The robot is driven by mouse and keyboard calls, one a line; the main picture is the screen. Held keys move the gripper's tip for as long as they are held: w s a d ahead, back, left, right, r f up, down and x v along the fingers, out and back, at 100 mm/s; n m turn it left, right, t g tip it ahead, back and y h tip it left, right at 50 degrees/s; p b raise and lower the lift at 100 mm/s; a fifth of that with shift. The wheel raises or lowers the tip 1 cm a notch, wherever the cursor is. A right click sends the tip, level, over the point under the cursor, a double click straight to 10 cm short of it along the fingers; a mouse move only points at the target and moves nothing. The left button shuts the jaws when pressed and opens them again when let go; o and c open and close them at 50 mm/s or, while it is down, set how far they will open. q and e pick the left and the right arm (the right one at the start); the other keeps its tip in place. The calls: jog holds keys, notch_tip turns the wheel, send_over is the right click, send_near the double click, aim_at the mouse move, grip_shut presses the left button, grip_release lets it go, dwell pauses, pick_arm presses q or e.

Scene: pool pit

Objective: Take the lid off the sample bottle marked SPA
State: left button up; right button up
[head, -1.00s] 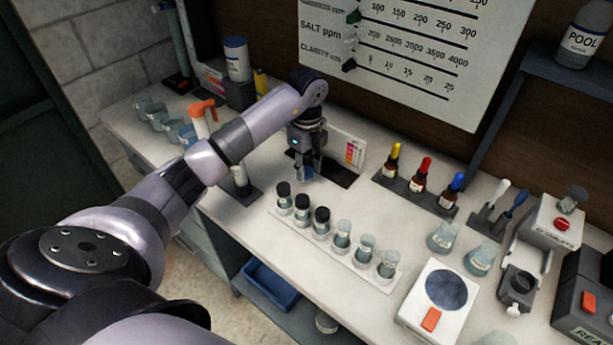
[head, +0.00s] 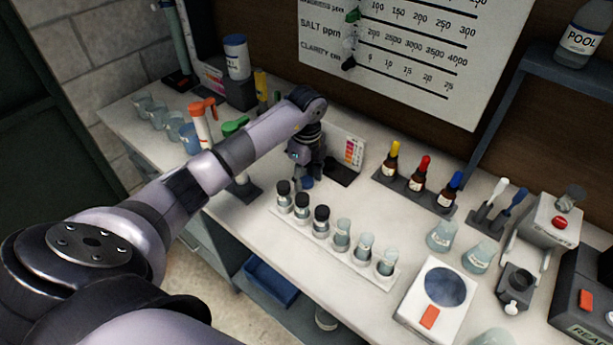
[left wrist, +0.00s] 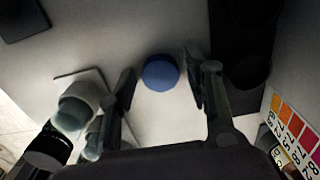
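My left gripper (head: 307,172) hangs low over the worktop, fingers pointing down. In the left wrist view my left gripper (left wrist: 160,85) has its fingers apart, with a round blue lid-like disc (left wrist: 160,73) between them. A gap shows on each side of the disc. The blue disc also shows under the fingers in the head view (head: 307,183); I cannot tell whether it lies on the table or tops something. I can read SPA on no bottle. A row of small bottles (head: 302,207), some with black caps, stands in front of the gripper. My right gripper is not in view.
A dark holder (head: 343,172) and colour chart (head: 354,152) stand right of the gripper. Dropper bottles (head: 420,177) are farther right. A white scale (head: 417,312) sits at the front. Bottles with orange (head: 200,106) and green (head: 234,126) tops are left, near my arm.

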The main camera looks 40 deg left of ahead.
aim_at(307, 180)
pick_arm(q)
jog(key=shift+r, duration=0.4)
notch_tip(307, 180, up, 7)
jog(key=shift+f+b, duration=0.1)
jog(key=shift+b, duration=0.95)
jog(key=shift+r, duration=2.35)
